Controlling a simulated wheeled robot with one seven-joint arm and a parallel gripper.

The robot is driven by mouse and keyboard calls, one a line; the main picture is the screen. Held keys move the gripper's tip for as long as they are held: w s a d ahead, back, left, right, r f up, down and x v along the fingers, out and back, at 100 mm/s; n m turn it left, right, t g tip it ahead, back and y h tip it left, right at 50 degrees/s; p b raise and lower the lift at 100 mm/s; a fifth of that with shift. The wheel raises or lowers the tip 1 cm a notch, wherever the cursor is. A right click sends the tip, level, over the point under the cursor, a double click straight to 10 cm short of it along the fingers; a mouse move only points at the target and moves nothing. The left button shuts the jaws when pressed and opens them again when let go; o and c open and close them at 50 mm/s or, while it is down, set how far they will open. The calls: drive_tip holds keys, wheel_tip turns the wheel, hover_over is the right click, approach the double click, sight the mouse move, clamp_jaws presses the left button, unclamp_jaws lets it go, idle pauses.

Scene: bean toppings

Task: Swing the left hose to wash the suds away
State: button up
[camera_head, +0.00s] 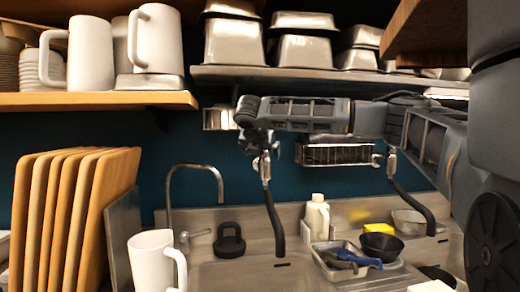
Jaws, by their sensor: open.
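The left hose (273,212) is a dark, slightly bent tube hanging from a metal fitting (265,168) above the steel sink. A similar right hose (411,204) hangs further right. My arm reaches in from the right, and my gripper (248,138) is beside the top of the left hose's fitting, overlapping it in the picture. It is open; I cannot tell whether it touches the fitting. The steel sink (225,272) shows only its back part at the bottom edge. I cannot make out any suds.
A faucet (170,200), a white pitcher (152,262) and wooden boards (70,220) stand at the left. A cream bottle (317,217), a metal tray (340,273), a black bowl (381,246) and a yellow sponge (378,228) stand right of the left hose. Shelves (300,77) hang above.

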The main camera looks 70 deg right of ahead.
drive_tip(key=s, duration=0.2)
drive_tip(key=shift+s+d, duration=0.1)
drive_tip(key=shift+s, duration=0.2)
idle(0.3)
drive_tip(key=s+a+r+p, duration=0.4)
drive_tip(key=a+r+p, duration=0.1)
drive_tip(key=a, duration=0.1)
drive_tip(key=shift+a+p, duration=0.25)
drive_tip(key=shift+p, duration=0.05)
idle(0.9)
idle(0.4)
